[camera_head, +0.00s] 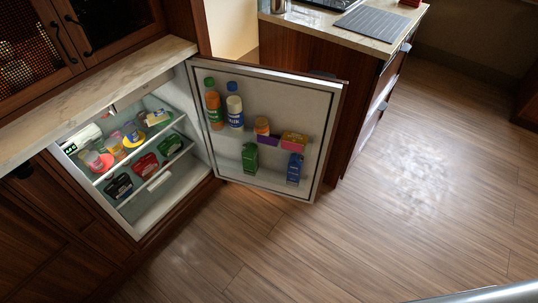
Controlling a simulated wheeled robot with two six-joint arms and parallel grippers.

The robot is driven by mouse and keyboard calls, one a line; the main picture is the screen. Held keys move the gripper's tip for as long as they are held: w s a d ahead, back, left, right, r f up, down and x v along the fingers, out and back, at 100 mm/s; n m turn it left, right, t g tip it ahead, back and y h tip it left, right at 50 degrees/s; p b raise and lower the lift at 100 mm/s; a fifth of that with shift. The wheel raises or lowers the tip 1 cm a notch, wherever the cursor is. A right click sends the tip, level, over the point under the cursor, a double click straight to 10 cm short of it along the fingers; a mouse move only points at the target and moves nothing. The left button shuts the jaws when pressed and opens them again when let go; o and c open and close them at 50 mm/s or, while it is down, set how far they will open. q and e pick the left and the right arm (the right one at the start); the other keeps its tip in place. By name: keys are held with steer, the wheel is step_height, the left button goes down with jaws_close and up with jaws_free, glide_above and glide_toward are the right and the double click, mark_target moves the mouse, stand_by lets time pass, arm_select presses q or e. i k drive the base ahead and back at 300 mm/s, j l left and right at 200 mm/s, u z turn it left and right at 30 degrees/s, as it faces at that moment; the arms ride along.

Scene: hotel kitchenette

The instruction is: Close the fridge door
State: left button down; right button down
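The fridge (150,208) stands open under the marble counter at the left, with its lit interior and shelves showing. Its door (267,163) is swung wide open to the right, with the white inner side facing me. Bottles, small packs and cartons sit in the door's racks. Packaged food and cups stand on the fridge shelves. Neither gripper shows in the head view.
A marble counter (95,98) runs above the fridge. A wooden drawer cabinet (357,115) stands just behind the open door. The wood floor (405,210) in front and to the right is clear. A grey metallic part shows at the bottom right corner.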

mark_target(310, 104)
steer(key=k+u, duration=0.15)
steer(key=u, duration=1.25)
steer(key=l+u, duration=0.4)
steer(key=k+l+u, duration=0.15)
steer(key=l+u, duration=0.3)
steer(key=k+l+u, duration=0.15)
steer(key=l+u, duration=0.25)
steer(key=k+l, duration=0.15)
steer(key=l, duration=0.2)
steer(key=k+l, duration=0.15)
steer(key=l, duration=0.2)
steer(key=k+l, duration=0.2)
steer(key=l, duration=0.15)
steer(key=k+l, duration=0.15)
steer(key=l, duration=0.2)
steer(key=k+l, duration=0.15)
steer(key=l, duration=0.2)
steer(key=k+l, duration=0.15)
steer(key=l, duration=0.2)
steer(key=k+l, duration=0.2)
steer(key=l, duration=0.15)
